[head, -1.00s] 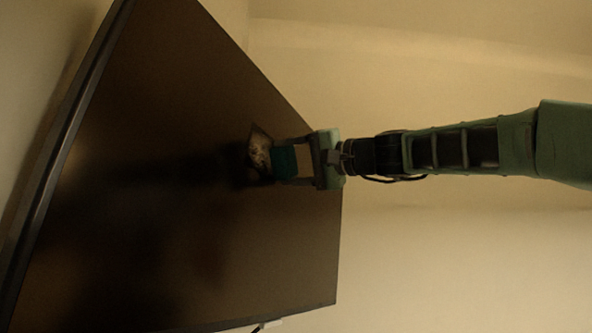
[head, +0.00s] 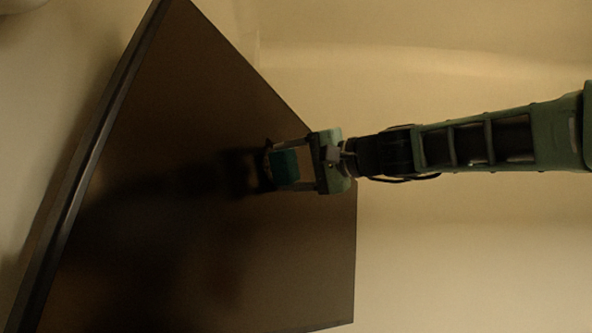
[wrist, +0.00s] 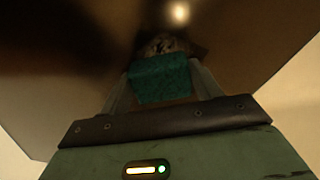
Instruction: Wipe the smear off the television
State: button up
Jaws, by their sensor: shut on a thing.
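The television (head: 200,250) is a large dark panel, seen at a slant in the head view. My gripper (head: 284,167) is shut on a teal block (head: 285,163), perhaps a sponge, and holds it close against the dark screen. I cannot tell whether the block touches it. In the wrist view the teal block (wrist: 160,80) sits between the fingers. A pale, mottled smear (wrist: 163,44) shows on the screen just beyond the block, partly hidden by it. In the head view the smear is almost wholly hidden behind the block and fingers.
A plain cream wall (head: 450,260) lies around the television. The room is dim, and my arm's shadow falls across the screen. A bright reflection (wrist: 179,12) shows on the screen in the wrist view. No loose obstacles show near my arm.

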aim_at(264, 158)
jog(key=shift+s+a+b, duration=0.15)
jog(key=shift+s+a, duration=0.4)
jog(key=shift+s, duration=0.25)
jog(key=shift+s+a+b, duration=0.15)
jog(key=shift+s+a, duration=0.35)
jog(key=shift+s, duration=0.3)
jog(key=shift+r, duration=0.3)
jog(key=shift+w+d+f, duration=0.1)
jog(key=shift+w+d, duration=0.55)
jog(key=shift+w, duration=0.3)
jog(key=shift+w+d, duration=2.75)
jog(key=shift+w, duration=1.45)
jog(key=shift+s+a+b, duration=0.25)
jog(key=shift+s+a, duration=0.3)
jog(key=shift+s, duration=0.35)
jog(key=shift+s+a+b, duration=0.2)
jog(key=shift+s+a, duration=0.4)
jog(key=shift+s, duration=0.25)
jog(key=shift+s+a+b, duration=0.25)
jog(key=shift+s+a, duration=0.3)
jog(key=shift+s, duration=0.35)
jog(key=shift+s+a+b, duration=0.15)
jog(key=shift+s+a, duration=0.4)
jog(key=shift+s, duration=0.3)
jog(key=shift+s+a+b, duration=0.1)
jog(key=shift+s+a, duration=0.5)
jog(key=shift+s, duration=0.2)
jog(key=shift+s+a+b, duration=0.15)
jog(key=shift+s+a, duration=0.4)
jog(key=shift+s, duration=0.3)
